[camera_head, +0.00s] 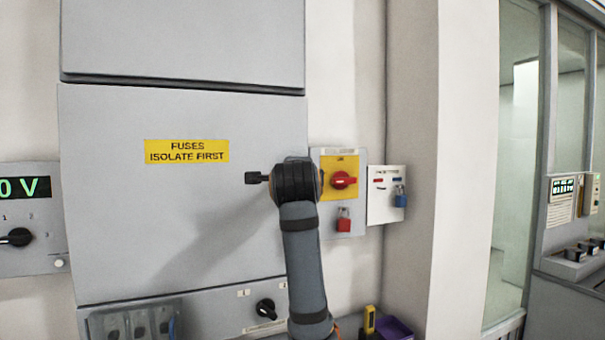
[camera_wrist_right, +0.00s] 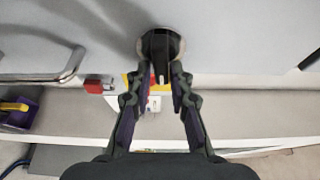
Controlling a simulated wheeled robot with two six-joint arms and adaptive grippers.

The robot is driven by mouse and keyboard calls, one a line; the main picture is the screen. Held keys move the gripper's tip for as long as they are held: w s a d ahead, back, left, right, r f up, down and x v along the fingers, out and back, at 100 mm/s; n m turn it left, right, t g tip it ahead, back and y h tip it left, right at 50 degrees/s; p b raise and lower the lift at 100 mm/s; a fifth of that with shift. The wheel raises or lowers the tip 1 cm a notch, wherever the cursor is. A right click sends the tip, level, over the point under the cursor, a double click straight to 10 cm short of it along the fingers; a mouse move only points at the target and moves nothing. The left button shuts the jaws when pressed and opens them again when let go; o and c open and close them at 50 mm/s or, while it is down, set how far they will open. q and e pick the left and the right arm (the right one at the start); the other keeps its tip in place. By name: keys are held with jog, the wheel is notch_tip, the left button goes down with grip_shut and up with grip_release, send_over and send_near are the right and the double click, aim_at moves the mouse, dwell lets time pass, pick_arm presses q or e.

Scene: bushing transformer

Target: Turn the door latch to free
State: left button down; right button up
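The grey cabinet door (camera_head: 120,200) carries a yellow label reading FUSES ISOLATE FIRST (camera_head: 187,151). My right arm rises from the bottom in the head view, and its wrist hides the gripper and the latch area at the door's right edge. A small black part shows just left of the wrist; I cannot tell what it is. In the right wrist view, a round black latch knob (camera_wrist_right: 160,42) sits on the grey surface. My right gripper (camera_wrist_right: 160,77) is open, its fingertips on either side of the knob's narrow grip. Contact is unclear. My left gripper is out of view.
Right of the door are a red switch (camera_head: 343,180) on a yellow plate, a red padlock (camera_head: 344,220) and a blue padlock (camera_head: 400,197). A black rotary knob (camera_head: 266,308) is below, and a purple bin (camera_head: 398,329) stands low right. A metal handle (camera_wrist_right: 68,68) shows in the wrist view.

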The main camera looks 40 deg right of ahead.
jog(key=shift+o, duration=0.9)
jog(key=shift+w+a, duration=0.1)
jog(key=shift+a, duration=0.05)
jog(key=shift+w+a, duration=0.15)
jog(key=shift+w, duration=0.05)
jog(key=shift+s, duration=0.3)
jog(key=v, duration=1.1)
jog(key=shift+a, duration=0.25)
jog(key=shift+s+f, duration=0.1)
jog(key=shift+s, duration=0.05)
